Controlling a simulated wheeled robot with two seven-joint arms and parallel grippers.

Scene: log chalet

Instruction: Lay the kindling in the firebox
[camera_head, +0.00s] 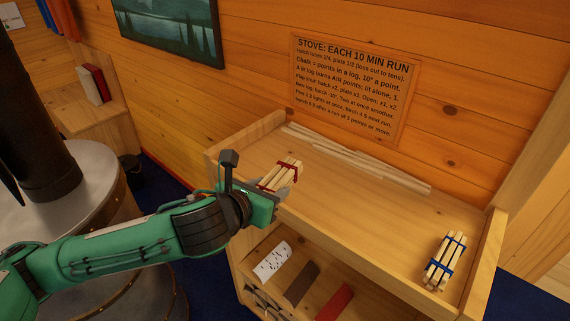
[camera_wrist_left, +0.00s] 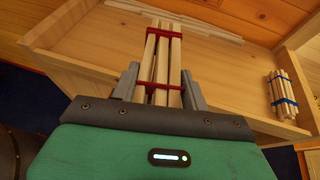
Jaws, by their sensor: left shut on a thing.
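A bundle of pale kindling sticks tied with red bands (camera_head: 284,173) is in my left gripper (camera_head: 279,189), at the left end of the wooden shelf top. In the left wrist view, the red-tied bundle (camera_wrist_left: 162,58) lies between the two grey fingers (camera_wrist_left: 160,88), pointing away from the wrist. A second kindling bundle, tied with blue bands (camera_head: 444,261), lies at the right end of the shelf; it also shows in the left wrist view (camera_wrist_left: 282,94). The firebox is not clearly visible. My right gripper is not in view.
The wooden shelf unit (camera_head: 345,210) has raised sides. Loose long sticks (camera_head: 355,158) lie along its back. A round metal stove-like body (camera_head: 75,235) with a dark pipe (camera_head: 40,130) stands left.

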